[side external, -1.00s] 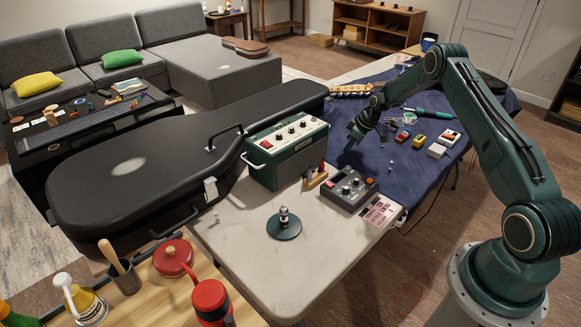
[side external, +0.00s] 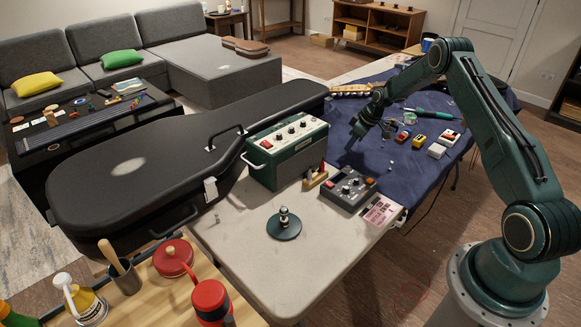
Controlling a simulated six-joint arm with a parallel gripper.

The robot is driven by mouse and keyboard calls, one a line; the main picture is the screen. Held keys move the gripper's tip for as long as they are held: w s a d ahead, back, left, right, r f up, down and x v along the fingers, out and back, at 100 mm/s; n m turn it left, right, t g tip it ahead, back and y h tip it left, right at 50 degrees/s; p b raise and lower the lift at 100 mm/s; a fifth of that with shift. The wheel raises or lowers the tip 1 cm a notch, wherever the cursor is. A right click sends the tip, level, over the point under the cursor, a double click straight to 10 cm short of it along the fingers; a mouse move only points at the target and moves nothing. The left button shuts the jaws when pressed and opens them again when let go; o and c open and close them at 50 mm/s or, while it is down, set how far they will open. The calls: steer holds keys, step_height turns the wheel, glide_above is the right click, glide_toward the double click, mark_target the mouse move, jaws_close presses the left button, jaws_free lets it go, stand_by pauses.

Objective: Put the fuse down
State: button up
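My gripper (side external: 357,138) points down over the blue cloth (side external: 425,183), just behind the grey control box (side external: 349,189) and right of the green amplifier (side external: 287,152). It is small and dark here, and I cannot tell how far apart its fingers are. I cannot make out a fuse between the fingertips. A tiny pale piece (side external: 391,168) lies on the cloth to the right of the gripper; it is too small to identify.
A yellow meter (side external: 418,140), a red-and-white box (side external: 447,138) and a white box (side external: 436,151) sit on the cloth at right. A small wooden holder (side external: 315,179) stands beside the amplifier. A round dark stand (side external: 284,225) is on the pale table (side external: 245,245).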

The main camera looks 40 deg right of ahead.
steer(key=v, duration=1)
steer(key=shift+s+r, duration=0.1)
stand_by(0.3)
steer(key=s+a+r+m+h, duration=0.1)
steer(key=s+a+r, duration=0.3)
steer(key=a+r, duration=0.65)
steer(key=s+a+r, duration=0.4)
steer(key=a+r, duration=0.6)
steer(key=r, duration=0.1)
steer(key=s+a+r, duration=0.1)
steer(key=s+a, duration=0.3)
steer(key=s, duration=0.4)
steer(key=s+a+r+m+t, duration=0.1)
steer(key=s+a, duration=0.3)
steer(key=s, duration=0.4)
steer(key=s+a+r+m, duration=0.1)
steer(key=s+a, duration=0.3)
steer(key=s, duration=0.4)
steer(key=shift+s+a, duration=0.15)
steer(key=shift+s, duration=0.05)
